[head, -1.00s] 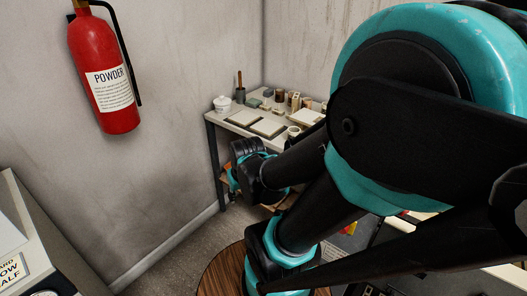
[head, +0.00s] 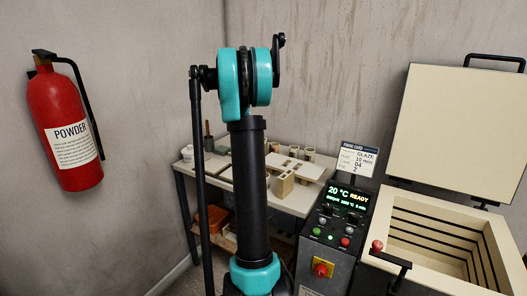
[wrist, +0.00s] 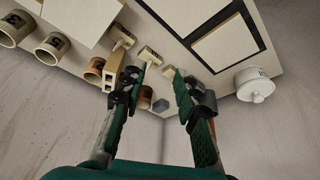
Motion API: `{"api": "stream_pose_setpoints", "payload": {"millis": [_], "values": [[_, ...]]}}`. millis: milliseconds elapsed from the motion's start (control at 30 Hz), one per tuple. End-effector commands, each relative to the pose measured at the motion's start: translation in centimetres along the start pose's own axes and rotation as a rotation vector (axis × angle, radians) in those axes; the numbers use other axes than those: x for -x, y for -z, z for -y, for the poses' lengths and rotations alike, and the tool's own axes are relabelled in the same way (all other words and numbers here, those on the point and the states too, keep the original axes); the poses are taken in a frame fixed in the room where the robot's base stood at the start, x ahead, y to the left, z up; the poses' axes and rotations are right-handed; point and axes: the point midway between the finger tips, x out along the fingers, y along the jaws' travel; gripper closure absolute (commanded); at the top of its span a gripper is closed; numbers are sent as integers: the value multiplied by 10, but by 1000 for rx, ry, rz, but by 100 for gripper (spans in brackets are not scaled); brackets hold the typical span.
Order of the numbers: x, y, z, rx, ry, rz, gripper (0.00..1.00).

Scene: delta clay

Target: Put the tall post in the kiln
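Several pale, post-like pieces stand on the table. In the wrist view one post (wrist: 148,55) is just beyond my left fingertip, and a longer notched piece (wrist: 113,82) is beside the left finger. I cannot tell for sure which is the tall post. In the head view a pale block with holes (head: 284,184) stands near the table's front edge. My gripper (wrist: 155,82) is open, with nothing held between its fingers. It is hidden behind my arm in the head view. The kiln (head: 432,240) is at the right, with its lid (head: 443,133) raised and its chamber empty.
The worktable (head: 297,203) also holds pale slabs (wrist: 227,45), labelled cylinders (wrist: 53,48) and a lidded white jar (wrist: 255,85). A control box (head: 328,245) stands between table and kiln. A red extinguisher (head: 68,125) hangs on the left wall.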

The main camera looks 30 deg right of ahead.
Motion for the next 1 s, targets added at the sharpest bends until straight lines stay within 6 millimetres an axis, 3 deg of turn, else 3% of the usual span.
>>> {"api": "stream_pose_setpoints", "payload": {"millis": [33, 100, 300, 567, 1000], "values": [[-7, 25, -18, -30, -13, -1, 69], [-15, 50, -39, -63, -27, -2, 69], [-31, 94, -82, -129, -54, -5, 69], [-51, 104, -95, -145, -61, -6, 69], [-135, 104, -99, -144, -60, -6, 69]]}}
